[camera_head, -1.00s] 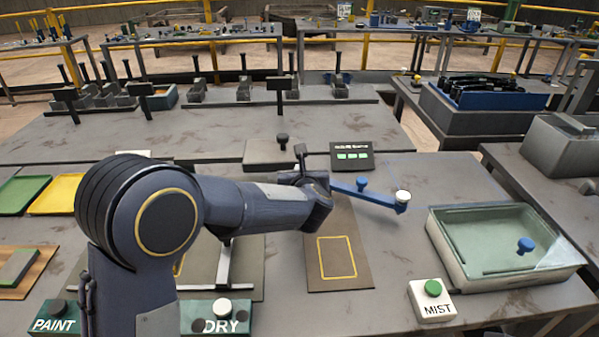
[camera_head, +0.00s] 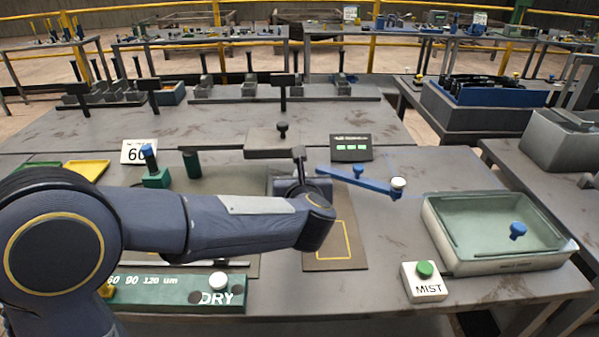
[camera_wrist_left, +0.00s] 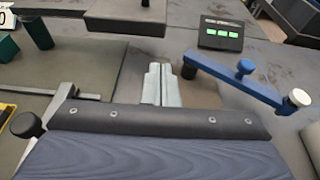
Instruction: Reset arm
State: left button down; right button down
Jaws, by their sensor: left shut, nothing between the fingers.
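A blue swing arm (camera_head: 350,178) with a blue knob and a white-topped end (camera_head: 397,184) lies across the table right of my left wrist. It also shows in the left wrist view (camera_wrist_left: 232,79), to the right of my fingers and apart from them. My left gripper (camera_wrist_left: 162,85) is shut and empty, its two pale fingers together over the table. In the head view my wrist hides the fingers. My right gripper is not in view.
A glass-sided tray (camera_head: 455,258) with a blue knob stands at the right, behind a MIST button box (camera_head: 425,285). A small display (camera_head: 351,148) with green lights is behind the swing arm. A green DRY panel (camera_head: 180,296) lies in front of my arm.

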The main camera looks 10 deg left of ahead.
pick_arm(q)
jog(key=s+a+r+m+h+p, duration=0.55)
jog(key=s+r+m+h, duration=0.35)
jog(key=m, duration=0.9)
jog(key=s+a+f+m+g+p, duration=0.1)
jog(key=s+a+f+m+g, duration=0.1)
jog(key=s+m, duration=0.4)
jog(key=s+a+f+m+g+y, duration=0.1)
jog(key=s+a+f+m+g, duration=0.2)
jog(key=s+m, duration=0.3)
jog(key=s+a+f+m+g+y+p, duration=0.1)
jog(key=s+a+f+m+g, duration=0.1)
jog(key=s+m, duration=0.4)
jog(key=s+f+g, duration=0.1)
jog(key=s+f, duration=0.1)
jog(key=s, duration=0.3)
jog(key=shift+s+a+f+m+g+p, duration=0.2)
jog(key=shift+s+f+m+g+p, duration=0.1)
jog(key=shift+s+f+p, duration=0.05)
jog(key=shift+a, duration=0.1)
